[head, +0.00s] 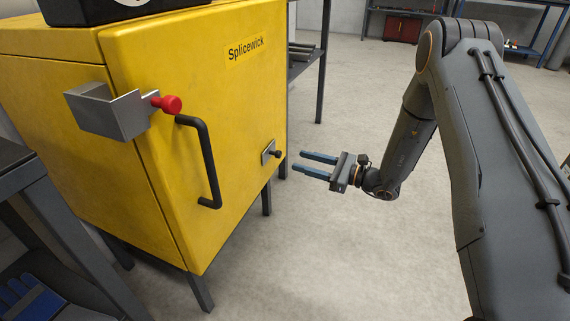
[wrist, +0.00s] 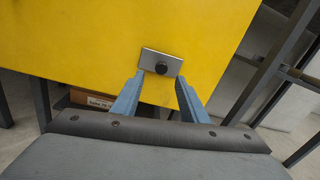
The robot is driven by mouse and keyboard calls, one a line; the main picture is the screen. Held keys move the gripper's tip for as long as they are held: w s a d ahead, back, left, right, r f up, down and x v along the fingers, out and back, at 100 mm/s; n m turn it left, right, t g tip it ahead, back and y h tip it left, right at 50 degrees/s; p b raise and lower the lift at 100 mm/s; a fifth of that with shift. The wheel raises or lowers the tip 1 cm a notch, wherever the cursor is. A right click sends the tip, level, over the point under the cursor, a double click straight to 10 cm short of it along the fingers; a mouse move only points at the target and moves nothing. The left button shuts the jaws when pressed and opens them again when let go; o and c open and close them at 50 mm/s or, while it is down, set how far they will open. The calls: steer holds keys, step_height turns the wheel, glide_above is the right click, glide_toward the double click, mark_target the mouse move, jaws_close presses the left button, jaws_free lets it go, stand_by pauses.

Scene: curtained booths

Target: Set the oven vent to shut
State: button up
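The yellow oven (head: 190,120), lettered "Splicewick", stands at the left in the head view on dark legs. A small metal plate (head: 266,154) with a dark knob (head: 277,153) sits low on its door near the right edge; I take this as the vent control. In the wrist view, the plate (wrist: 147,60) and round black knob (wrist: 161,68) lie just beyond my fingertips. My gripper (head: 301,162) is open, with two blue fingers pointing at the door. It is empty and appears apart from the knob. I cannot read the vent's setting.
A black handle (head: 211,165) and a metal bracket (head: 108,112) with a red knob (head: 170,104) stick out from the oven. A dark table (head: 25,180) stands at the left. A dark rack (head: 322,70) stands behind. The floor (head: 350,240) right of the oven is clear.

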mark_target(280, 155)
steer(key=b+x, duration=0.2)
steer(key=x, duration=0.5)
steer(key=shift+w+a, duration=0.3)
steer(key=shift+a, duration=0.05)
steer(key=shift+f, duration=0.1)
jaws_close()
steer(key=shift+s, duration=0.1)
